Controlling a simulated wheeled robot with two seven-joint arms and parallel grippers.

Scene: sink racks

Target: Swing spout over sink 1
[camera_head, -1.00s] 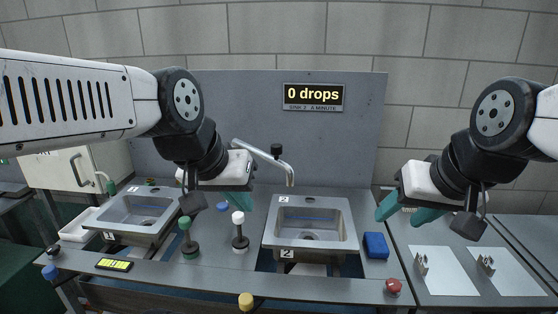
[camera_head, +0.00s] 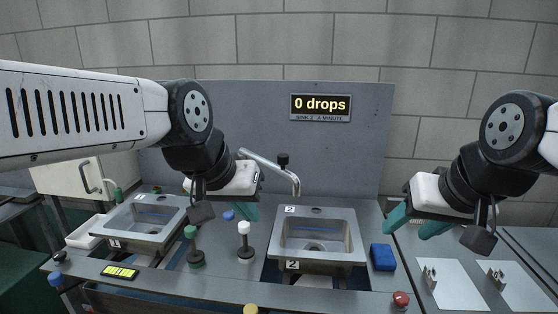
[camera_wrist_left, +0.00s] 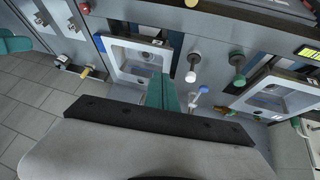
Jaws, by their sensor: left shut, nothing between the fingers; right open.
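The spout (camera_head: 268,167) is a bent grey pipe with a black knob on it. It runs to the right and its downturned tip hangs over the back of sink 2 (camera_head: 348,262), the steel basin in the middle. Sink 1 (camera_head: 125,243) is the steel basin at the left, with no spout over it. My left gripper (camera_head: 246,211) is shut and empty in front of the spout's left part, between the two sinks. Its teal fingers (camera_wrist_left: 162,90) also show in the left wrist view. My right gripper (camera_head: 418,222) is open and empty right of sink 2.
A white-topped post (camera_head: 244,240) and a green-topped post (camera_head: 192,246) stand between the sinks. A blue block (camera_head: 382,257) lies right of sink 2, a red knob (camera_head: 401,299) in front of it. A grey panel (camera_head: 345,150) with a "0 drops" display stands behind.

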